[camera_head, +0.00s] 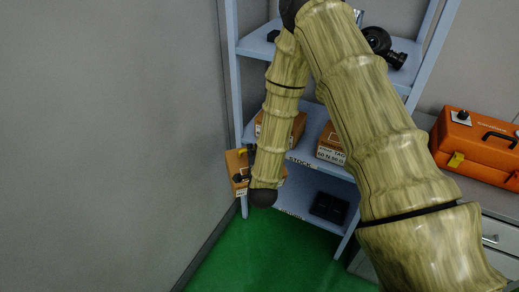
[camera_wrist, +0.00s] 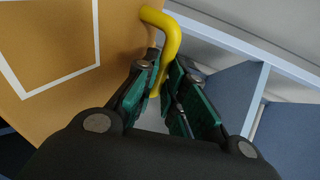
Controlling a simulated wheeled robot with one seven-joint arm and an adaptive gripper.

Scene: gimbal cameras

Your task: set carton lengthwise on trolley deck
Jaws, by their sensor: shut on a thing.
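A brown carton (camera_head: 234,163) with a white label hangs beside the left upright of the blue shelf rack, partly hidden by my arm. In the wrist view the carton (camera_wrist: 50,30) fills the upper left, with a white outline on its face. A bent yellow handle (camera_wrist: 165,25) stands out from it. My gripper (camera_wrist: 162,85) has its green-padded fingers closed around the handle's lower end. In the head view my gripper is mostly hidden behind my arm. No trolley deck can be made out in either view.
The blue shelf rack (camera_head: 313,160) holds more brown cartons (camera_head: 332,143) on its middle shelf and a black tray (camera_head: 329,207) below. An orange toolbox (camera_head: 476,145) sits on a grey drawer cabinet at right. Grey wall is close on the left; green floor (camera_head: 262,255) is clear in front.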

